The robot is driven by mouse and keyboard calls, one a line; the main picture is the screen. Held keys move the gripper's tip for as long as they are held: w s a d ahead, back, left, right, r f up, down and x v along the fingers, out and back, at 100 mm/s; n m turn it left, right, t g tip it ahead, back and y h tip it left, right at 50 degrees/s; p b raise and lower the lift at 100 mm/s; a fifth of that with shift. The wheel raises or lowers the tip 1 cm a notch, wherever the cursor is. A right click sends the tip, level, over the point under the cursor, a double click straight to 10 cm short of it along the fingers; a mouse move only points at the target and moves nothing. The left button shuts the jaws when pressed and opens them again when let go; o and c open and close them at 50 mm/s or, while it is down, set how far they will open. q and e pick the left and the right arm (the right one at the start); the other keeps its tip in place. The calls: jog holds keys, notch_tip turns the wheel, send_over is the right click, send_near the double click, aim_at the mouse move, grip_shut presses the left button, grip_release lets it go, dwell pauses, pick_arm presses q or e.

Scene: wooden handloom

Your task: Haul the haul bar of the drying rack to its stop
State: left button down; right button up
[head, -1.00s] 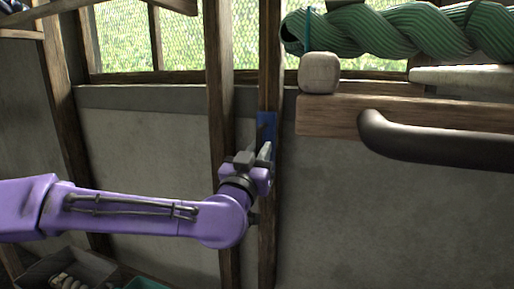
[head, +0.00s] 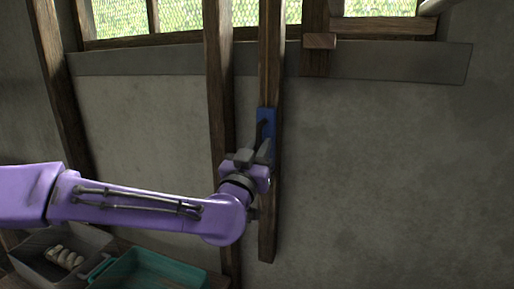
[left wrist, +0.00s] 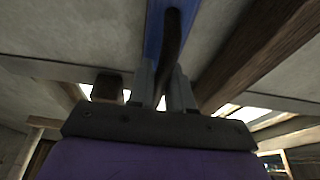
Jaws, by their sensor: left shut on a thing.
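The haul bar, a dark bent handle (head: 264,128), stands out from a blue plate (head: 271,116) on an upright wooden post (head: 269,215). My left gripper (head: 254,153) is shut on this handle, in front of the post. In the left wrist view, the dark handle (left wrist: 172,40) runs between the two grey fingers (left wrist: 164,88), with the blue plate (left wrist: 153,28) behind it. The fingers partly hide its lower end. The drying rack cannot be made out for sure; only a pale bar end (head: 436,6) shows at the top right. My right gripper is out of view.
A second wooden post (head: 218,90) stands just left of the handle's post. A grey bin (head: 40,268) with pale pieces and a teal tray (head: 165,268) are low at left. A wooden block (head: 320,41) juts out below the window. The wall at right is bare.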

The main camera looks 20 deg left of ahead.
pick_arm(q)
grip_release()
jog(key=shift+f, duration=0.25)
jog(key=s, duration=0.7)
jog(key=shift+a+r, duration=0.1)
jog(key=shift+a, duration=0.05)
